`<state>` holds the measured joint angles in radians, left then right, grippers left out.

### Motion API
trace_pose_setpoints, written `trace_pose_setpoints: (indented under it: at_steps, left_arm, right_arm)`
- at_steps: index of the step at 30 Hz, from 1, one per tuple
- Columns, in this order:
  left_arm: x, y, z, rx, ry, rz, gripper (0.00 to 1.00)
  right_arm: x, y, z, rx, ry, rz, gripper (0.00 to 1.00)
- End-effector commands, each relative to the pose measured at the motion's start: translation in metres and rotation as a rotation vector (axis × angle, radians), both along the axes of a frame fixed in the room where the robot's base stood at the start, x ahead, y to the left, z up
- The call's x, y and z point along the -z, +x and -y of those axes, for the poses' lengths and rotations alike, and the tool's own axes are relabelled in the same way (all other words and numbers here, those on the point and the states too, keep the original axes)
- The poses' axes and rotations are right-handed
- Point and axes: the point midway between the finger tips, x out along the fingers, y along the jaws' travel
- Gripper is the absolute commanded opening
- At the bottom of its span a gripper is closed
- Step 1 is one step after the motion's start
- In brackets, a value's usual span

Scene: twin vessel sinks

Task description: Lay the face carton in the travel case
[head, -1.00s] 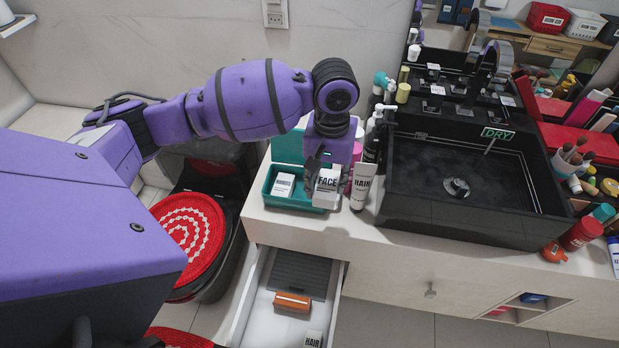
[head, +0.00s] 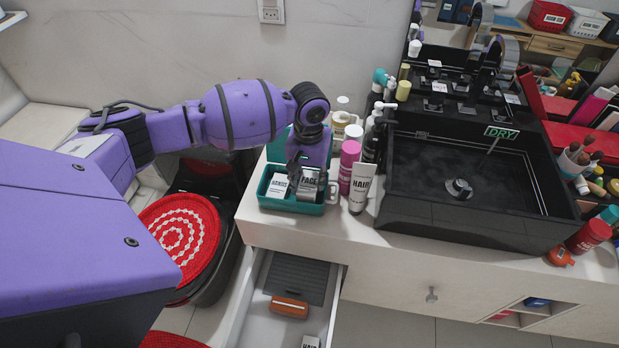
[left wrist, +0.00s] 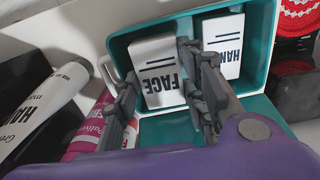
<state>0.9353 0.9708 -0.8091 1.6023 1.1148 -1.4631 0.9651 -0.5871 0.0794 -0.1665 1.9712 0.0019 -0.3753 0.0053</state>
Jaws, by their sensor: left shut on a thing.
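The open teal travel case (head: 290,207) stands on the left end of the counter, its lid (head: 276,147) raised behind. The white face carton (head: 310,177) is at the right part of the case, marked FACE. In the left wrist view the carton (left wrist: 158,76) is between the fingers of my left gripper (left wrist: 162,90), within the case's outline (left wrist: 119,50). My left gripper (head: 308,187) is shut on it from above. Whether the carton touches the case floor is hidden. A white hands carton (head: 279,187) lies in the left part. My right gripper is not in view.
A white hair tube (head: 361,187) and a pink can (head: 348,165) stand close right of the case. The black sink (head: 470,215) is further right. Below, an open drawer (head: 246,310) holds an orange item (head: 289,307). A red round mat (head: 180,240) is at left.

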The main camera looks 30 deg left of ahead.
Motion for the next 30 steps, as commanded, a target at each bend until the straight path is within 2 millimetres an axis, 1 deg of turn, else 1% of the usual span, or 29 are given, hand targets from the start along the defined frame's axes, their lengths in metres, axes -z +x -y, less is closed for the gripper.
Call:
trace_pose_setpoints:
  at_steps: [6,18,21,22,23,30]
  left_arm:
    - [-0.002,0.001,0.000,0.000,0.000,0.004,0.10]
    - [0.009,0.001,0.000,-0.001,0.000,0.003,0.10]
    - [0.009,0.001,0.000,-0.001,0.000,0.004,0.10]
    - [0.009,0.001,0.000,-0.001,0.000,0.003,0.42]
    - [0.009,0.001,0.000,0.000,0.000,0.003,0.46]
    - [0.009,0.001,0.000,0.000,0.000,0.003,0.46]
  right_arm:
    - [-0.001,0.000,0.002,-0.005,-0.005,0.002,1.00]
    - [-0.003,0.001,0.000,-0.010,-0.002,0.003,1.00]
    - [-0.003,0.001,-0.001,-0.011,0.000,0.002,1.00]
    - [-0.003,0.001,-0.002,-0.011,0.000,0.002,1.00]
    - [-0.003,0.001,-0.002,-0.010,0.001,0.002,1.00]
    - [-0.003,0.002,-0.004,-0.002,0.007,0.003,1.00]
